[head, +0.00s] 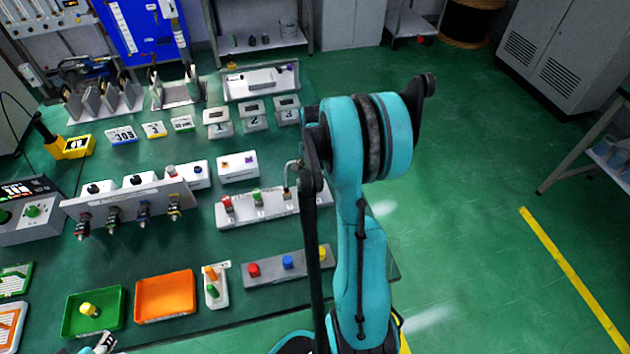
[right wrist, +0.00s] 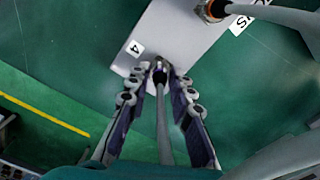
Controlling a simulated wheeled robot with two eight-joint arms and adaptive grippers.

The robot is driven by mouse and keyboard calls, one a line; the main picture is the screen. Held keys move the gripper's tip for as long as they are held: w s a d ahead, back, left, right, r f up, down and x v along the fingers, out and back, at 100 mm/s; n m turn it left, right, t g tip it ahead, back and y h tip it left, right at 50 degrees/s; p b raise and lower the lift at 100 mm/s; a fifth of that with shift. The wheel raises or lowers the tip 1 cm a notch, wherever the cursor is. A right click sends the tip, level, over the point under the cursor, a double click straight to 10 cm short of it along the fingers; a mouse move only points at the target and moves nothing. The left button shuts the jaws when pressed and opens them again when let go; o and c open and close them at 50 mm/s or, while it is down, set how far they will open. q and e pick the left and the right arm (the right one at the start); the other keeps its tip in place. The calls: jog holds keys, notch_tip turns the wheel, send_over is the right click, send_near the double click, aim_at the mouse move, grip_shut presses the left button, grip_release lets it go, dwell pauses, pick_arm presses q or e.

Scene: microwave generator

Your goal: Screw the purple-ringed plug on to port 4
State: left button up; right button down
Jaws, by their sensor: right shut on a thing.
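In the right wrist view my right gripper (right wrist: 158,84) is shut on a dark plug (right wrist: 160,76) with a grey cable (right wrist: 164,130) running back between the fingers. The plug is at the edge of a pale port block (right wrist: 175,35), next to the label 4 (right wrist: 136,48). Port 4 itself is hidden by the plug and fingertips, and I cannot tell whether they touch or make out the purple ring. In the head view the port block (head: 245,214) is partly behind my right arm, which hides the right gripper. A pale piece at the bottom left may be my left gripper (head: 103,344).
Another connector (right wrist: 212,10) with a copper-coloured ring and its cable is on the block. A grey block with coloured buttons (head: 268,270), an orange tray (head: 165,297) and a green tray (head: 92,312) stand nearer the front. Green floor is clear at right.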

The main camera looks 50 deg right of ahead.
jog(key=m, duration=0.4)
jog(key=shift+m, duration=0.3)
jog(key=m, duration=0.4)
jog(key=shift+m, duration=0.3)
jog(key=c, duration=1.3)
grip_release()
notch_tip(320, 180, up, 12)
